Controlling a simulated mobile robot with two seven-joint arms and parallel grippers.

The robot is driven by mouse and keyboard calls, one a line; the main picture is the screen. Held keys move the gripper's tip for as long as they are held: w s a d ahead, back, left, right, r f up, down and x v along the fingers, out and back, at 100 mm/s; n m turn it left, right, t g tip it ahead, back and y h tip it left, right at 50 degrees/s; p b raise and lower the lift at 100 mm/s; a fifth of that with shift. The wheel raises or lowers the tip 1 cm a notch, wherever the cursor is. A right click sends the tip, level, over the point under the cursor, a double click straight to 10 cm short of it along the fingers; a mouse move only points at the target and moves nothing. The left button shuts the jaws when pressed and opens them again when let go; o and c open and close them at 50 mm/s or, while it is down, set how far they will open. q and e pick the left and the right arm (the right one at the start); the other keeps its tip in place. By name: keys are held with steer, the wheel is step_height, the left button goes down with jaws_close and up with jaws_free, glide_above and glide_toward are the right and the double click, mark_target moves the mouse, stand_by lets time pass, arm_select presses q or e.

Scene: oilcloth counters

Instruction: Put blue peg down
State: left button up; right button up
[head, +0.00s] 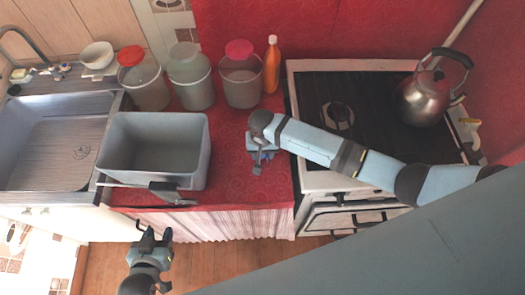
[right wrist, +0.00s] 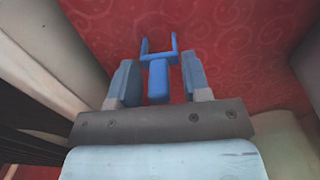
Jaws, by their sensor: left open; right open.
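The blue peg (right wrist: 158,80) shows in the right wrist view as a small block with a U-shaped forked end pointing away from me. It is between the two fingers of my right gripper (right wrist: 160,84), with a gap on each side. The red counter cloth is behind it; I cannot tell whether it touches the cloth. In the head view my right gripper (head: 261,162) is low over the red counter (head: 229,190), left of the stove, and largely hides the peg. My left gripper (head: 153,236) is open and empty in front of the counter, above the floor.
A grey bin (head: 155,125) stands left of my right gripper, with a dark-handled utensil (head: 172,192) at its front edge. Several jars (head: 190,78) and an orange bottle (head: 272,65) stand behind. The stove (head: 385,100) with a kettle (head: 424,97) is at right, the sink (head: 58,145) at left.

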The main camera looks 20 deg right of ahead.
arm_select(q)
steer(key=shift+f, duration=0.15)
arm_select(e)
step_height(320, 180, up, 12)
steer(key=shift+r, duration=0.15)
arm_select(q)
steer(key=shift+s, duration=0.1)
stand_by(0.6)
